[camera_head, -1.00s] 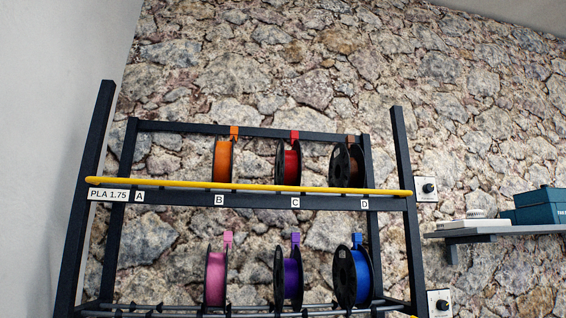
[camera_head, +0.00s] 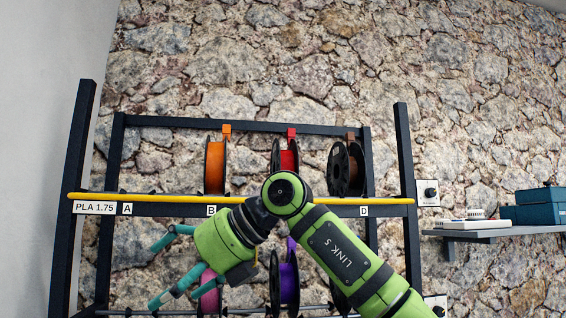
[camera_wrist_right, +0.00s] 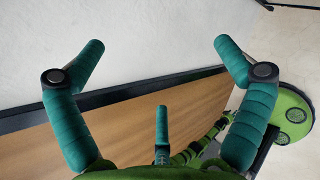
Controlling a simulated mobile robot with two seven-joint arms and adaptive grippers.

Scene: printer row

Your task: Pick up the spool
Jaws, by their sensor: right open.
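Several spools hang on a dark rack. On the upper level are an orange spool (camera_head: 215,167), a red spool (camera_head: 290,158) and a dark brown spool (camera_head: 340,170). On the lower level are a pink spool (camera_head: 209,297), partly behind my gripper, and a purple spool (camera_head: 289,283), partly behind my arm. The blue spool is almost wholly hidden by my arm. My right gripper (camera_head: 158,272) is open and empty, in front of the rack's left part, its fingers spread leftward. In the wrist view, its teal fingers (camera_wrist_right: 150,75) are spread with nothing between them.
A yellow bar (camera_head: 150,198) crosses the rack front above slot labels; my arm hides label C. Dark posts (camera_head: 408,170) stand at both sides. A wall shelf (camera_head: 480,233) with boxes is at the right. The wrist view shows a wooden panel (camera_wrist_right: 125,130) beside a pale wall.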

